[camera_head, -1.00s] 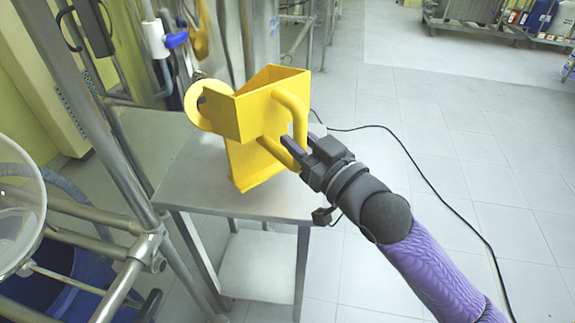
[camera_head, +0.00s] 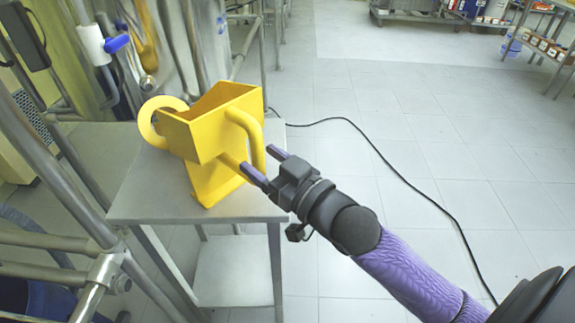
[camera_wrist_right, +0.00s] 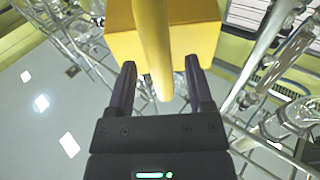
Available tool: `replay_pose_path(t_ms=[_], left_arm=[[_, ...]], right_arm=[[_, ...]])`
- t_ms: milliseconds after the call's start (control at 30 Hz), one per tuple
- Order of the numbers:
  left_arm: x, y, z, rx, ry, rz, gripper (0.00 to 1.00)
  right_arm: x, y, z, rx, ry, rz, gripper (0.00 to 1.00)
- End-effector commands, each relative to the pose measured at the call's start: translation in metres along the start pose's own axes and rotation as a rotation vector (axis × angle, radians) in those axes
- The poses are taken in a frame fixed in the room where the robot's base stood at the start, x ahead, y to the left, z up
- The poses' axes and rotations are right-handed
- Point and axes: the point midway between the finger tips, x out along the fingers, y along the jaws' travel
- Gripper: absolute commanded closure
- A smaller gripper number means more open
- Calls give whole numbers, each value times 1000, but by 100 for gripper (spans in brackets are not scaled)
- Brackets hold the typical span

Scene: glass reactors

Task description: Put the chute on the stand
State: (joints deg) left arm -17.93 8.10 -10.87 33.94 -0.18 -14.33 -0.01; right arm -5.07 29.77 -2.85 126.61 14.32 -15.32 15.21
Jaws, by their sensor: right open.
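The yellow chute (camera_head: 205,125) has a box-like hopper, a round ring at its left and a bent tube handle (camera_head: 253,132) at its right. It rests upright on the small steel table (camera_head: 150,203); I cannot tell a separate stand. My right gripper (camera_head: 261,161) is open beside the chute's handle side. In the right wrist view, the yellow handle (camera_wrist_right: 156,55) shows between the two dark fingers of my right gripper (camera_wrist_right: 160,72), with the chute body (camera_wrist_right: 195,35) beyond. I cannot tell whether the fingers touch it. My left gripper is out of view.
Steel pipe framing (camera_head: 60,145) stands close to the table at the left. A black cable (camera_head: 385,160) lies on the tiled floor behind my right arm. The floor to the right is mostly open. Shelves (camera_head: 545,45) stand far back at the right.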

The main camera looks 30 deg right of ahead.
Motion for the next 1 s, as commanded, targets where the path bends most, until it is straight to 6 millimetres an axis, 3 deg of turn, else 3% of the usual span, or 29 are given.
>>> replay_pose_path(t_ms=[200, 400, 700, 767, 867, 900, 933, 1000], left_arm=[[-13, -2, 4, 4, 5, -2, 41], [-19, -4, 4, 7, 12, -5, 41], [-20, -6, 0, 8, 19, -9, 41], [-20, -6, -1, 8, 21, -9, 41], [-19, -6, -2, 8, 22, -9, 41], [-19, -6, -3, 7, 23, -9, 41], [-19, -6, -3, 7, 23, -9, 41], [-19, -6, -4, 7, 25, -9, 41]], right_arm=[[-53, 0, -2, 0, -7, 0, 33], [-91, 0, -2, 0, -3, 0, 33], [-103, 3, 6, -2, -17, 12, 33], [-106, 15, 35, -3, -89, 56, 33], [-132, 44, 137, -5, -355, 185, 33], [-154, 50, 189, -3, -503, 232, 33], [-175, 50, 227, -1, -619, 259, 33], [-233, 36, 306, 7, -893, 285, 33]])
